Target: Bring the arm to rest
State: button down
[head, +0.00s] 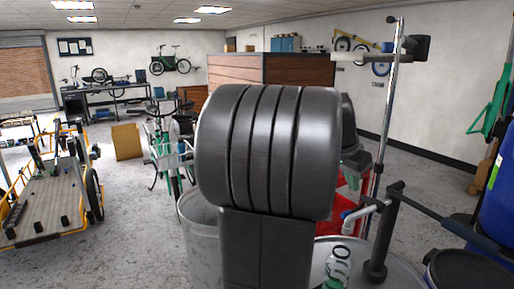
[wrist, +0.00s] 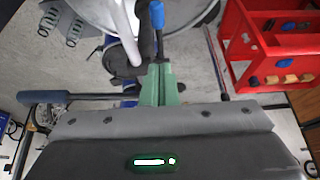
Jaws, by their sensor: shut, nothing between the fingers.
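My gripper (wrist: 160,68) shows in the wrist view at the middle. Its green fingers are together and hold nothing. The wide grey gripper body, with a lit green mark, fills the bottom of that view. In the head view my large dark grey arm link stands upright in the middle and covers much of the room behind it.
A red tool rack (wrist: 270,55) is right of my gripper; it also shows behind my arm (head: 352,205). A repair stand (head: 385,120) stands at right. A grey bin (head: 200,240) is close at left. A cargo bike (head: 50,205) is farther left. Open floor lies between.

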notch_tip(320, 180, up, 10)
jog(key=s, duration=0.1)
jog(key=shift+a+f+t+h, duration=0.25)
jog(key=shift+a+t+h, duration=0.05)
jog(key=shift+a, duration=0.05)
jog(key=shift+s+d, duration=0.1)
jog(key=shift+s, duration=0.1)
